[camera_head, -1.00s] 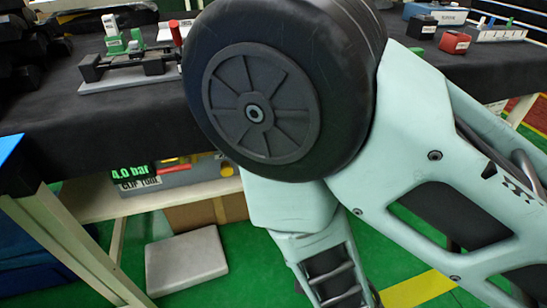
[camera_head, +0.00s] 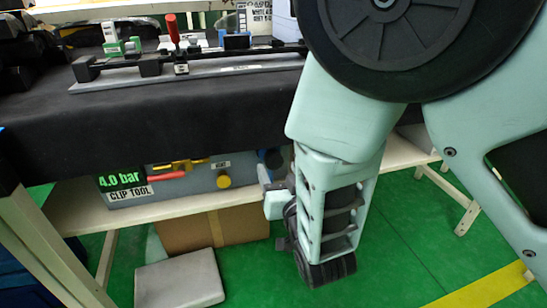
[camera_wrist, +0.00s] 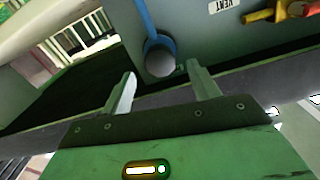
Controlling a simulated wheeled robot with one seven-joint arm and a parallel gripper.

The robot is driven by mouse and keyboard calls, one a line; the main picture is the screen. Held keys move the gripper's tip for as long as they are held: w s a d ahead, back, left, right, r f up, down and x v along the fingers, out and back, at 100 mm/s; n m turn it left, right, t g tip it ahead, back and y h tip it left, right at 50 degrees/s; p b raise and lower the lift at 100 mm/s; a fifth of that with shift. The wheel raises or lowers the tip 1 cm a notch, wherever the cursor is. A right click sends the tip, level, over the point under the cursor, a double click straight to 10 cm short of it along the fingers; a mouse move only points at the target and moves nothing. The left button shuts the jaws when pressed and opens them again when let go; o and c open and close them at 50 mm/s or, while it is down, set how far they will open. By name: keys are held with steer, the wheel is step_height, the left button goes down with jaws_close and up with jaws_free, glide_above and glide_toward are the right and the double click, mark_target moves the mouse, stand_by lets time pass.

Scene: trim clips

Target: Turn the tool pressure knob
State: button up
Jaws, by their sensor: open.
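A grey panel box (camera_head: 200,183) sits on the shelf under the table. Its green display (camera_head: 119,181) reads 4.0 bar, above a CLIP TOOL label (camera_head: 131,194). At its right end is a dark round knob (camera_head: 272,158), partly hidden by my arm. In the wrist view a round grey knob (camera_wrist: 160,61) with a blue collar and blue strip shows just beyond my fingertips. I see no label on it. My gripper (camera_wrist: 160,78) is open, its fingers on either side of the knob's near edge; contact cannot be told. In the head view my gripper (camera_head: 264,180) is beside the box's right end.
The box also carries a red handle (camera_head: 166,176), a yellow valve (camera_head: 180,165) and a yellow knob (camera_head: 223,181) near a VENT label (camera_wrist: 222,5). The tabletop (camera_head: 180,120) overhangs the shelf (camera_head: 150,212). A cardboard box (camera_head: 245,228) stands below. Green floor is open at right.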

mark_target(275, 162)
steer(key=shift+x, duration=2.55)
steer(key=c, duration=1)
